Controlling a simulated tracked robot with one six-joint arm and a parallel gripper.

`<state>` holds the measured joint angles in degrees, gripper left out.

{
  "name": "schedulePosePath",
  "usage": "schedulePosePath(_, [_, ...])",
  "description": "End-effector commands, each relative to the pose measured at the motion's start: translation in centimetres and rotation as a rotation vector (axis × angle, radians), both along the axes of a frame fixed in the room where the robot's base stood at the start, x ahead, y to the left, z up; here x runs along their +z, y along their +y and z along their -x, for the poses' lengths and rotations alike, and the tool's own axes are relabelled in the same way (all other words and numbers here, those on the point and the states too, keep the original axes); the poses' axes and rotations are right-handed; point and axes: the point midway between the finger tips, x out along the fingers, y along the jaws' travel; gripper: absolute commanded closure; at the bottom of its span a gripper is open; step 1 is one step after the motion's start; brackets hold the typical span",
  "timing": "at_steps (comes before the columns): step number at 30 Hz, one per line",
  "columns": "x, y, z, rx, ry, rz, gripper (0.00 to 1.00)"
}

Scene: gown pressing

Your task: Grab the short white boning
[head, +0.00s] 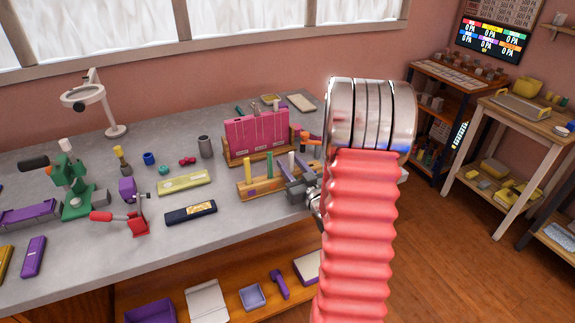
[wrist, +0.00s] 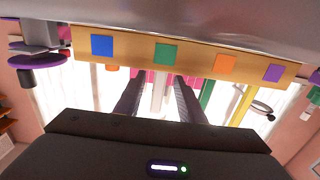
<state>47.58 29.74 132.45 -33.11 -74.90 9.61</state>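The short white boning (head: 291,163) stands upright in a wooden rack (head: 262,188) on the grey workbench. In the wrist view the white boning (wrist: 159,92) shows between the two dark fingers of my gripper (wrist: 158,98). The fingers look apart, one on each side of it, with a narrow gap showing. In the head view my gripper (head: 304,188) is at the right end of the rack, partly hidden by my arm. The rack's front carries blue, green, orange and purple squares in the wrist view.
A dark blue case (head: 190,212) and a yellow-green case (head: 184,182) lie to the left.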

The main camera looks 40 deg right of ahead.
Motion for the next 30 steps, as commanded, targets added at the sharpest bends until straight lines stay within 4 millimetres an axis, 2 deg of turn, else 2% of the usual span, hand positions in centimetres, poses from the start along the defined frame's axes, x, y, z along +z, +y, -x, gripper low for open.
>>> schedulePosePath(17, [0.02,-0.47,0.24,-0.009,0.0,0.0,0.64])
schedulePosePath(30, [0.02,-0.54,0.29,-0.011,-0.001,0.0,0.94])
